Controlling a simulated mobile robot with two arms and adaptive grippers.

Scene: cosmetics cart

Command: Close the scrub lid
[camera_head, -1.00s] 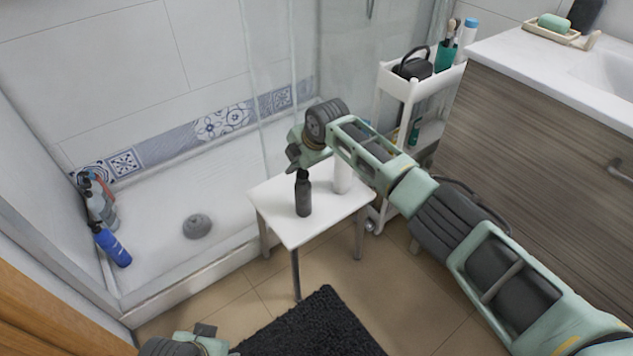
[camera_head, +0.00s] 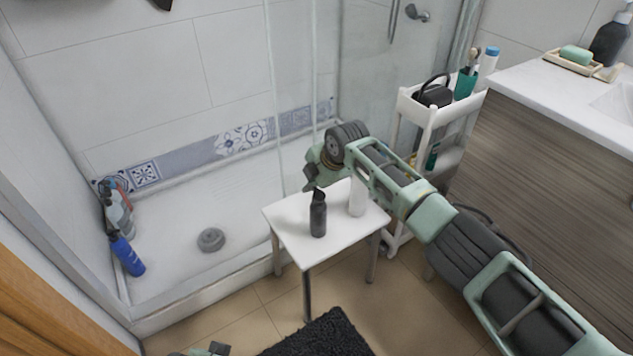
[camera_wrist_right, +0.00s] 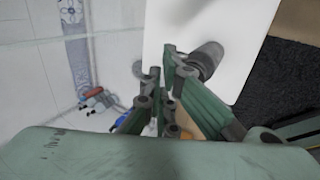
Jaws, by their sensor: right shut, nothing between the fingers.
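A dark bottle (camera_head: 318,216), which looks like the scrub, stands upright on a small white stool (camera_head: 291,238). Its narrow top shows just under my right gripper (camera_head: 312,183); whether the lid is open is too small to tell. My right gripper is shut and empty at the bottle's top; I cannot tell whether it touches. In the right wrist view the closed fingers (camera_wrist_right: 162,82) are beside the dark bottle (camera_wrist_right: 207,58), seen from above. A piece of my left gripper (camera_head: 208,350) shows at the bottom edge of the head view; its fingers are not clear.
A white bottle (camera_head: 357,197) stands on the stool, right of the dark one, partly behind my right arm. A white cart (camera_head: 434,117) and a wooden vanity (camera_head: 545,165) stand to the right. Several bottles (camera_head: 122,235) stand in the shower at left. A black mat (camera_head: 322,336) lies in front.

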